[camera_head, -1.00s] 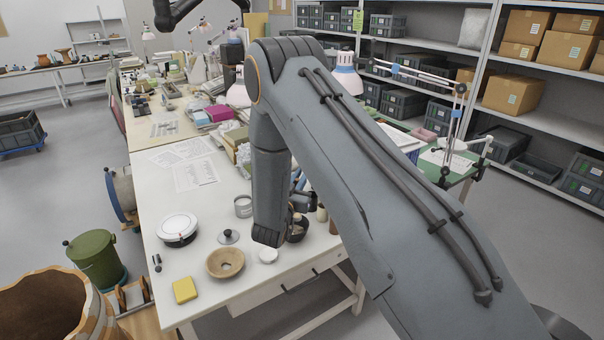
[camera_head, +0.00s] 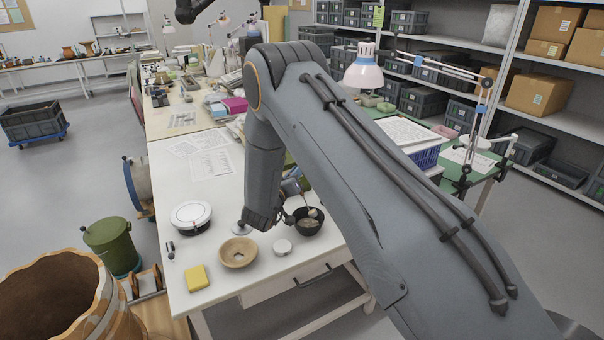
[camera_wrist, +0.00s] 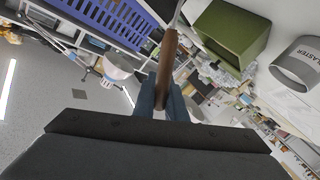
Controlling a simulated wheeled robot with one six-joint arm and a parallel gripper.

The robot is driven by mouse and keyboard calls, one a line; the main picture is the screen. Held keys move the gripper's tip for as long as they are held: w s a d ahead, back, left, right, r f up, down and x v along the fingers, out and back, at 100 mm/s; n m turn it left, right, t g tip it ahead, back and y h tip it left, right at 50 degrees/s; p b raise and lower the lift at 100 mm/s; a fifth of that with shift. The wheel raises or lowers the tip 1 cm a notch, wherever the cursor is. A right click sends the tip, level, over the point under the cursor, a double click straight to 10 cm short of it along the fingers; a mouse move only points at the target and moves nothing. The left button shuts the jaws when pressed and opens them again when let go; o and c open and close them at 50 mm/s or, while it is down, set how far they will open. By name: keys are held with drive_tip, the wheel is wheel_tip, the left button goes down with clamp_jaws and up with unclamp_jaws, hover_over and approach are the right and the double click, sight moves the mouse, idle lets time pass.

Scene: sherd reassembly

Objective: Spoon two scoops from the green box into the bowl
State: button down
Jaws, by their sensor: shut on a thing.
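My gripper (camera_wrist: 165,98) has blue fingers shut on the brown handle (camera_wrist: 167,62) of a spoon. Some pale matter shows in the bowl. The green box (camera_wrist: 236,34) is open and shows at the top of the wrist view. In the head view only a sliver of green shows beside my arm, which hides most of that area.
A tan round bowl (camera_head: 238,254), a small white round thing (camera_head: 282,247), a yellow block (camera_head: 197,278) and a white round device (camera_head: 190,216) stand on the white table (camera_head: 215,225). A plaster tin (camera_wrist: 299,64) stands near the green box. A blue crate (camera_head: 425,155) is behind.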

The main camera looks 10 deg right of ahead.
drive_tip(key=w+a+f+n+g+b, duration=0.1)
drive_tip(key=w+a+f+n+b, duration=0.3)
drive_tip(key=f+n+b, duration=0.1)
drive_tip(key=shift+a+f+n+g, duration=0.3)
drive_tip(key=shift+f+n, duration=0.1)
drive_tip(key=shift+n, duration=0.2)
drive_tip(key=shift+w, duration=0.1)
idle(0.8)
